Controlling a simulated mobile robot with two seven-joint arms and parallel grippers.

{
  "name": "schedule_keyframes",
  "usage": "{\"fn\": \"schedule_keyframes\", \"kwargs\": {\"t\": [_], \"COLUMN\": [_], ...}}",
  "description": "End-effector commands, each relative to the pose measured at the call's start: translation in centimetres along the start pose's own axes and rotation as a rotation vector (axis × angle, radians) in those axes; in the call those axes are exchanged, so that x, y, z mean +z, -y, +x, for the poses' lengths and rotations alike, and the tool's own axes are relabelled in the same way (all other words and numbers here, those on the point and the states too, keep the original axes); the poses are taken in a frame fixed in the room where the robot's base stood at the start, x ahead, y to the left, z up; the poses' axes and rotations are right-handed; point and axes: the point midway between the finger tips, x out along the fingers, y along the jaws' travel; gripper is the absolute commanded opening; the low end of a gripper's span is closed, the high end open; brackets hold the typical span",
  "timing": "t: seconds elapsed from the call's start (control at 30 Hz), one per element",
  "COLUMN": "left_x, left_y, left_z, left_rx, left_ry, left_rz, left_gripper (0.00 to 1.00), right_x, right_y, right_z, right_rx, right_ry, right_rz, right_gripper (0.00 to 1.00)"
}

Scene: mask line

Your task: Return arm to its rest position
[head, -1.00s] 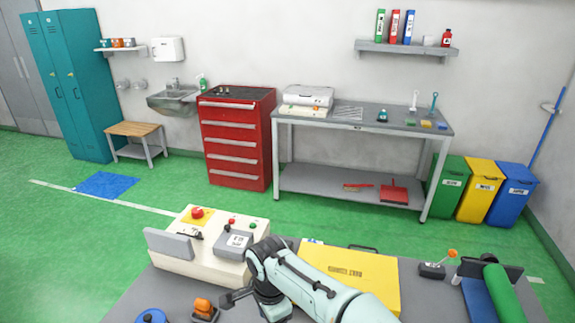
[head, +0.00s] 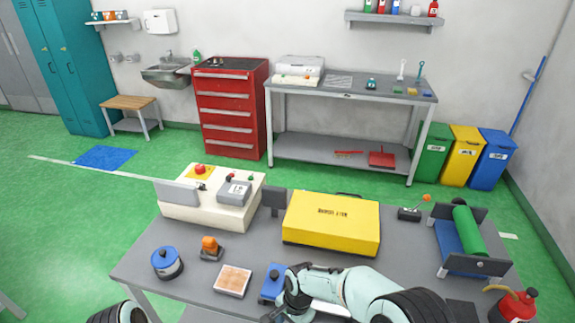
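My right arm (head: 345,287) comes in from the lower right over the front of the grey table. Its wrist is bent down, beside a blue block with a dark knob (head: 271,284). The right gripper (head: 274,315) is only partly seen at the bottom edge, and its fingers are cut off. I cannot tell whether it is open or shut. Of my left arm only a dark ringed link and a pale part (head: 118,313) show at the lower left corner. The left gripper is out of view.
The grey table (head: 150,248) carries a cream control box (head: 205,207), yellow case (head: 332,222), blue round pot (head: 167,263), orange-topped device (head: 210,248), small tan tray (head: 233,281) and green roll stand (head: 470,235). A red canister (head: 515,305) stands at lower right.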

Motion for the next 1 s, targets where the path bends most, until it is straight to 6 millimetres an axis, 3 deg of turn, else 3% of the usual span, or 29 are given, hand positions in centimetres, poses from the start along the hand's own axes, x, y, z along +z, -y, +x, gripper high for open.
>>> {"fn": "schedule_keyframes", "kwargs": {"t": [0.03, 0.2, 0.3, 0.4, 0.5, 0.6, 1.0], "left_x": [0.0, 0.1, 0.1, 0.1, 0.1, 0.1, 0.1], "left_y": [0.0, 0.1, 0.1, 0.1, 0.1, 0.1, 0.1], "left_z": [0.0, 0.1, 0.1, 0.1, 0.0, 0.0, 0.0], "left_rx": [0.0, 0.0, 0.0, 0.0, 0.0, 0.0, 0.0], "left_ry": [0.001, 0.002, 0.002, 0.002, 0.002, 0.002, 0.002], "left_rz": [0.0, -0.001, -0.001, -0.001, -0.001, -0.001, -0.001], "left_gripper": [0.0, 0.0, 0.0, 0.0, 0.0, 0.0, 0.0], "right_x": [-0.6, -0.7, 0.8, 2.8, 4.5, 5.7, 6.0], "right_y": [-2.3, -9.7, -14.9, -19.4, -22.4, -24.1, -24.8], "right_z": [3.4, 12.5, 16.8, 19.4, 20.5, 20.9, 21.0], "right_rx": [0.003, -0.068, -0.118, -0.159, -0.18, -0.189, -0.192], "right_ry": [0.038, 0.111, 0.129, 0.121, 0.1, 0.083, 0.068], "right_rz": [-0.031, -0.17, -0.241, -0.303, -0.352, -0.384, -0.405], "right_gripper": [0.59, 0.59, 0.59, 0.59, 0.59, 0.59, 0.59]}}
